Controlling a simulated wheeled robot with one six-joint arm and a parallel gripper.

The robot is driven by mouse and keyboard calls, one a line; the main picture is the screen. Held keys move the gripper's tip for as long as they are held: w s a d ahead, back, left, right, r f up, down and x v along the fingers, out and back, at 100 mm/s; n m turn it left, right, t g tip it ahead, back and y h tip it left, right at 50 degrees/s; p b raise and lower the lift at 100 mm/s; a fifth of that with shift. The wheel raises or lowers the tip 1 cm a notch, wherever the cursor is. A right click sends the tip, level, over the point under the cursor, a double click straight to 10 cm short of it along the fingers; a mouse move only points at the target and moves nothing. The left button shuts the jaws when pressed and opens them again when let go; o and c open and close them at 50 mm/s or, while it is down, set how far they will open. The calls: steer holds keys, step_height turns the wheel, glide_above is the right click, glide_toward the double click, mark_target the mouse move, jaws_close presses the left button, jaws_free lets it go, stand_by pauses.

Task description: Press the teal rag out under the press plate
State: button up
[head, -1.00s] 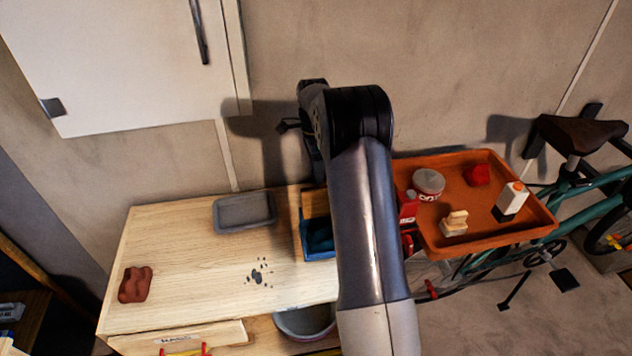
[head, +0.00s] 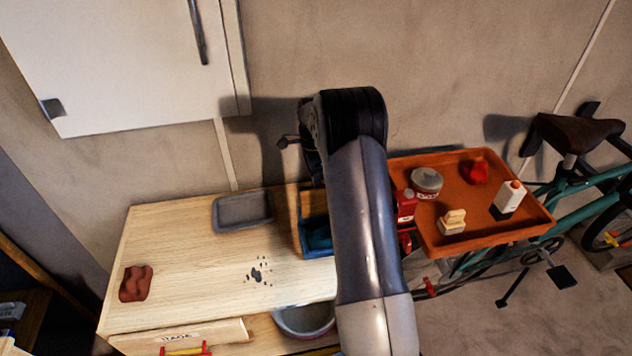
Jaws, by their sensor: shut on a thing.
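A teal rag (head: 319,236) lies inside a blue-sided box (head: 318,252) with a wooden board (head: 308,204) at its back, on the right part of the wooden bench. My arm covers the right side of this box, so only part of the rag shows. I cannot make out the press plate for certain. My arm reaches over the bench's right end, and its far end stands above and behind the box. My gripper is hidden behind my arm, so its fingers and anything in them are not visible.
The bench (head: 200,255) holds a grey tray (head: 243,210), a red-brown lumpy item (head: 135,284) and dark spots (head: 258,275). A bowl (head: 305,321) sits below its front edge. An orange tray (head: 490,225) with several items and a bicycle (head: 580,190) stand right. A white cabinet (head: 125,65) hangs above.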

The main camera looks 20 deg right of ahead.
jaws_close()
